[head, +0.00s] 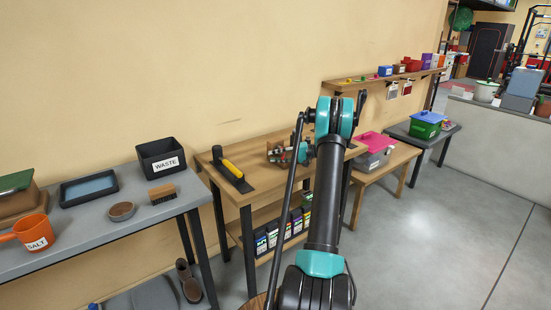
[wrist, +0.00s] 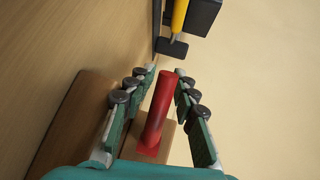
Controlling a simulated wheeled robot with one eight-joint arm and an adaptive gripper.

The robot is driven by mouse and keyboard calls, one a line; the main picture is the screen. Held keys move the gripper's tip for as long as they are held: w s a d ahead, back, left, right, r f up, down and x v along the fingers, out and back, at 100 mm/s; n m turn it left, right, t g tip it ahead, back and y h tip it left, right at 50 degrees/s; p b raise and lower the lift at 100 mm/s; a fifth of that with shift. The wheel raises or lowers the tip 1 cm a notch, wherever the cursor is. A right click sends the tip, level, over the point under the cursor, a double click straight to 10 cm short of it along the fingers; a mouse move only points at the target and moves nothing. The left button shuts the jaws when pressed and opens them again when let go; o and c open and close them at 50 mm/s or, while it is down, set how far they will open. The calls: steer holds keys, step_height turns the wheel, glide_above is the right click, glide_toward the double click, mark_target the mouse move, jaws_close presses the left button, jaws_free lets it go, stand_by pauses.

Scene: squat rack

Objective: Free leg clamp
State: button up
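A red rod (wrist: 157,112) stands between the fingers of my gripper (wrist: 160,85) in the wrist view, with its lower end at a small wooden block (wrist: 168,130). The fingers are apart, with a visible gap on each side of the rod. In the head view my gripper (head: 285,153) is low over the wooden bench (head: 265,182), at a wooden piece (head: 273,146); my arm hides part of this spot. I cannot tell for certain which part is the leg clamp. A black tool with a yellow handle (head: 232,169) lies to the left; its yellow handle also shows in the wrist view (wrist: 179,17).
A grey table (head: 100,228) at left holds a waste bin (head: 161,157), a tray (head: 88,187), a brush (head: 162,193) and an orange salt cup (head: 33,232). A wall shelf (head: 350,83) is above. Floor at right is clear.

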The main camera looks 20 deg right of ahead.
steer(key=shift+v, duration=4)
